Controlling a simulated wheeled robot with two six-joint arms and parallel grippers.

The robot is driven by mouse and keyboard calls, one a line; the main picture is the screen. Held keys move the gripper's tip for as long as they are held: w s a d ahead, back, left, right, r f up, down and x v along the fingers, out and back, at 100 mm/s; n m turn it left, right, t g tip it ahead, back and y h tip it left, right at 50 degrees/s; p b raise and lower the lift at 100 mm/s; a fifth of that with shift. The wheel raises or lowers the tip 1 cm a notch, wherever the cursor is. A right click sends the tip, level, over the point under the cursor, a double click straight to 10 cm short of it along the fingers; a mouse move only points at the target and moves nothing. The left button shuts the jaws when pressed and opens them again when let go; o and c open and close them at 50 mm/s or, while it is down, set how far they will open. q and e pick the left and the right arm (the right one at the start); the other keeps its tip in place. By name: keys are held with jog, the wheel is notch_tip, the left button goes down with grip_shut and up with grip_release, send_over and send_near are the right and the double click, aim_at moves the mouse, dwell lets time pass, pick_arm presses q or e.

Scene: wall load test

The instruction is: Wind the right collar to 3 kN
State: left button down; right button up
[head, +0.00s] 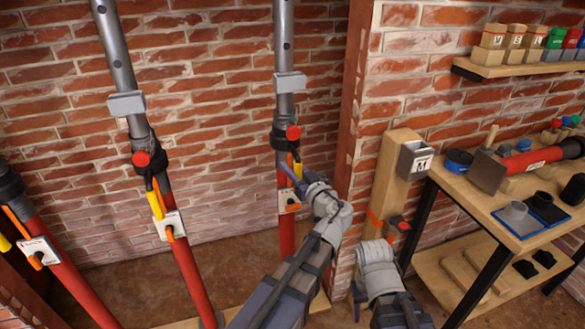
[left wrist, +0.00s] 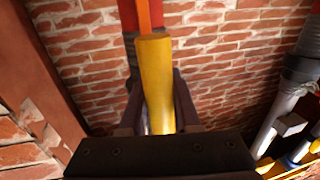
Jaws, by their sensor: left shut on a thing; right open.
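The right prop (head: 284,100) stands against the brick wall, a grey tube above a red one. Its dark collar (head: 281,142) carries a red knob (head: 293,132) and a yellow handle (head: 297,168). My left gripper (head: 292,173) is at this handle. In the left wrist view the yellow handle (left wrist: 155,80) lies between the fingers, which are shut on it, with an orange piece beyond its end. A small white plate (head: 284,203) on the prop is partly hidden by my gripper; its reading is too small to tell. My right gripper (head: 357,298) hangs low, open, apart from the prop.
A middle prop (head: 132,95) and a left prop (head: 62,265) have similar collars and handles. A wooden post (head: 392,180) with a grey box (head: 414,160) stands right of the wall corner. A workbench (head: 470,185) with tools and a shelf (head: 520,70) are further right.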

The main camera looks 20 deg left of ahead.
pick_arm(q)
jog(key=shift+w+d+n+g+y, duration=0.4)
jog(key=shift+w+g, duration=0.05)
jog(key=shift+g, duration=0.05)
jog(key=shift+w+d+n+g+y, duration=0.25)
jog(key=shift+d+n+g+y, duration=0.05)
jog(key=shift+n+g+y, duration=0.35)
jog(key=shift+w+d+g, duration=0.15)
jog(key=shift+d+g, duration=0.1)
jog(key=shift+d, duration=0.05)
jog(key=c, duration=0.6)
grip_release()
